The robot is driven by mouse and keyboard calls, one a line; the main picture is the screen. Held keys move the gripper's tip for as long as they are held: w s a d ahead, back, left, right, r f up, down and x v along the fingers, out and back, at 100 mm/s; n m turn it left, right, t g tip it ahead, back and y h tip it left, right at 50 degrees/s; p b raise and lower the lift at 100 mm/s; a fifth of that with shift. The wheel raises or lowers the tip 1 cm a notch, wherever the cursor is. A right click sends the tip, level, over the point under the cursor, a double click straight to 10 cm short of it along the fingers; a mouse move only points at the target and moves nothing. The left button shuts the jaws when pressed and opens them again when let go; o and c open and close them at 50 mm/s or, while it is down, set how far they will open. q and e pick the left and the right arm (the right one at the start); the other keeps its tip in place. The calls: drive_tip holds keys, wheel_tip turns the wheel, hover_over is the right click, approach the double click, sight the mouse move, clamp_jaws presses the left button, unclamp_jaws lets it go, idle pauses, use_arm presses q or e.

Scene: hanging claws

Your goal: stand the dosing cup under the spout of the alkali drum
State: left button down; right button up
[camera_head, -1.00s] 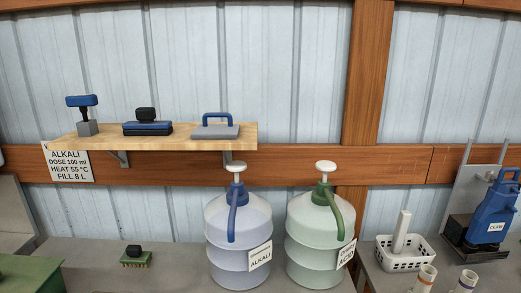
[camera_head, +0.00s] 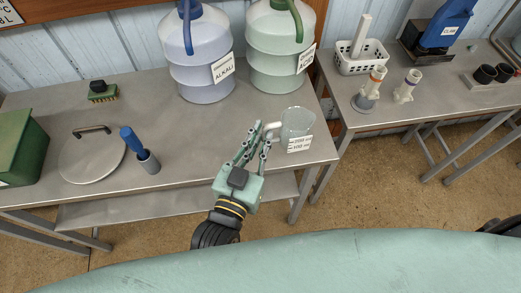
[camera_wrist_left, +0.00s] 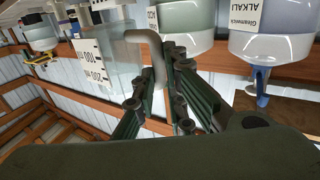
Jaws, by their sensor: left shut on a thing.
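The clear dosing cup (camera_head: 297,122) has a white scale label and a pale side handle (camera_head: 272,126). My left gripper (camera_head: 262,139) is shut on that handle, to the left of the cup. In the left wrist view the cup (camera_wrist_left: 120,68) and its handle (camera_wrist_left: 158,62) between the fingers (camera_wrist_left: 160,98) appear upside down. The cup is upright near the table's right end; I cannot tell whether it touches the tabletop. The bluish alkali drum (camera_head: 203,72) stands at the back left of the cup, its blue spout (camera_head: 187,35) curving down its front. My right gripper is not in view.
A green-spouted drum (camera_head: 275,60) stands behind the cup, right of the alkali drum. Tabletop (camera_head: 200,118) before the alkali drum is clear.

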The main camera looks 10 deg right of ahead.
sight(281, 128)
use_arm(q)
drive_tip(key=shift+s+d+f+m+g+h, duration=0.15)
drive_tip(key=shift+d+m+h, duration=0.1)
drive_tip(key=shift+d, duration=0.5)
drive_tip(key=shift+s+d+r+m+g+h, duration=0.15)
drive_tip(key=shift+d+h, duration=0.1)
drive_tip(key=shift+d, duration=0.5)
drive_tip(key=shift+w+f, duration=0.1)
drive_tip(key=w+a+f+b, duration=0.1)
drive_tip(key=a+f+b, duration=0.2)
drive_tip(key=b, duration=0.1)
drive_tip(key=w+a+f+b, duration=0.2)
drive_tip(key=a+f+b, duration=0.2)
drive_tip(key=w+a+f+b, duration=0.1)
drive_tip(key=a+f+b, duration=0.2)
drive_tip(key=b, duration=0.1)
drive_tip(key=shift+w+a+f, duration=0.2)
drive_tip(key=shift+w+a, duration=0.05)
drive_tip(key=shift+a, duration=0.15)
drive_tip(key=shift+f+b, duration=0.2)
drive_tip(key=shift+b, duration=0.1)
drive_tip(key=shift+r, duration=0.1)
